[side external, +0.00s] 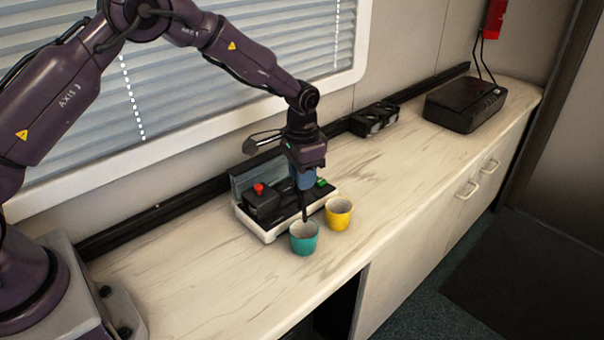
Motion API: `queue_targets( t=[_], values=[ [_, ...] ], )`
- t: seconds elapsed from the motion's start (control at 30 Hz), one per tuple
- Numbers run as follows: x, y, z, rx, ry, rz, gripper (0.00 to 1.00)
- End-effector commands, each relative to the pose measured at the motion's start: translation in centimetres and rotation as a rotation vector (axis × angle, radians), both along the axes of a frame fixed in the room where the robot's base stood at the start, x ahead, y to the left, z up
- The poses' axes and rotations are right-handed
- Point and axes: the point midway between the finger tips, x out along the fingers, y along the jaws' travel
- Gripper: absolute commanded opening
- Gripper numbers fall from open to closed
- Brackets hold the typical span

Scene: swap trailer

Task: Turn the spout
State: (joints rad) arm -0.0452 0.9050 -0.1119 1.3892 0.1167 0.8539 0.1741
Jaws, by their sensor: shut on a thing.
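A small machine with a white base (269,236) stands on the counter near the wall. It has a red knob (259,188) on its left and a green part (321,183) on its right. My gripper (304,190) points down over the machine's middle and is shut on the dark spout (305,213), which is small and mostly hidden by the fingers. The spout's lower end shows just above the back rim of the teal cup (304,240). The yellow cup (339,216) stands upright to the right of the teal cup, close beside it.
The pale counter (420,150) is clear to the right of the cups. A black double holder (375,118) stands against the wall and a black box (465,105) sits at the far right. The counter's front edge is close to the cups.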

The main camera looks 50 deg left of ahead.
Motion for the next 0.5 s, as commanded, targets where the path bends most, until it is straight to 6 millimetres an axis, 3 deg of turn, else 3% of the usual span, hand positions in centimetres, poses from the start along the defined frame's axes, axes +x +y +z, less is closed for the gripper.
queue_targets(
  t=[0.5],
  values=[
    [0.0, 0.0, 0.11, 0.0, 0.0, -0.031, 0.0]
  ],
)
